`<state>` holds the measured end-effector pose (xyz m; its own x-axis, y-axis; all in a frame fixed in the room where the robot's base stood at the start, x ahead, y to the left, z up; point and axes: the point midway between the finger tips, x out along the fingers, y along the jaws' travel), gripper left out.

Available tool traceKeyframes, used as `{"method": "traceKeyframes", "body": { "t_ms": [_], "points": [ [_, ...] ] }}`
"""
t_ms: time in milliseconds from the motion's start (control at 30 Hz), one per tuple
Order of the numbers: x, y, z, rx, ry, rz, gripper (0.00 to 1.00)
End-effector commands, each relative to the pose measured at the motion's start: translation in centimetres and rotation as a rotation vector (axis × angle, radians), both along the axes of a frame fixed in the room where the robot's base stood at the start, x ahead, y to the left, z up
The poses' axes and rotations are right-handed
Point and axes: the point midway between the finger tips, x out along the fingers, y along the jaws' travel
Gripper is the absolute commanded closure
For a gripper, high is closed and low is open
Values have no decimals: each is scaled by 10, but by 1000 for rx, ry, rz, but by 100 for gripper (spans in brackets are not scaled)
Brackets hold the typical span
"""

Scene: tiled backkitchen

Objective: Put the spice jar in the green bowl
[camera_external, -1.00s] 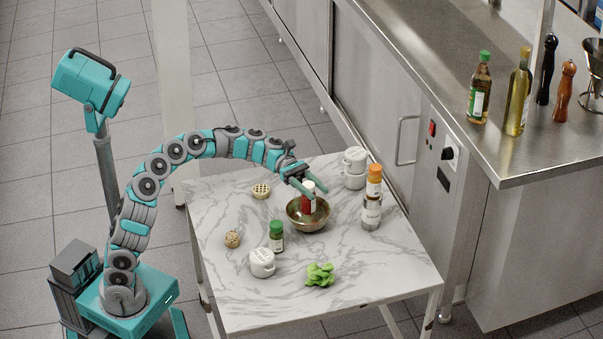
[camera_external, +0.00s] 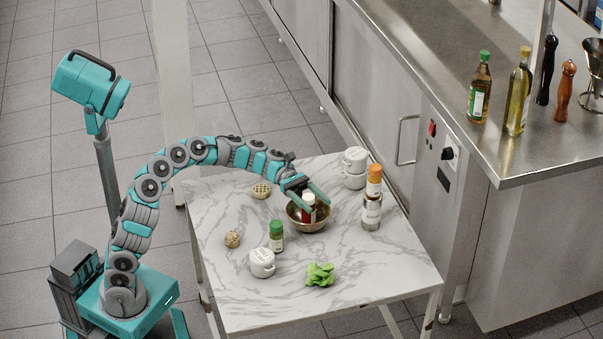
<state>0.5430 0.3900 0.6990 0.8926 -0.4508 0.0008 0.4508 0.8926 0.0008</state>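A small red spice jar with a white top (camera_external: 309,205) stands in the bowl (camera_external: 309,229), roughly upright. The bowl looks olive-brown and metallic in this light, and it stands on the marble-topped table. My gripper (camera_external: 316,203) is over the bowl with its two teal fingers spread apart, one on either side of the jar's top. The fingers look clear of the jar, though light contact cannot be ruled out. The jar's lower part is hidden by the bowl's wall.
On the marble table (camera_external: 345,285), a green-lidded jar (camera_external: 276,237) and a white lidded pot (camera_external: 262,263) stand in front of the bowl. Lettuce (camera_external: 320,274) lies at the front. An orange-capped bottle (camera_external: 373,187) and stacked white pots (camera_external: 355,168) stand to the right.

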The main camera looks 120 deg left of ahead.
Motion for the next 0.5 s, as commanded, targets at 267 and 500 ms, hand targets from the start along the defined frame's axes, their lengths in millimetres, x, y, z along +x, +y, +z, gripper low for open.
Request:
{"method": "traceKeyframes", "body": {
  "t_ms": [267, 500],
  "points": [
    [0, 0, 0, 0, 0, 0, 24],
    [-16, 9, 4, 0, -1, 2, 24]
  ]
}}
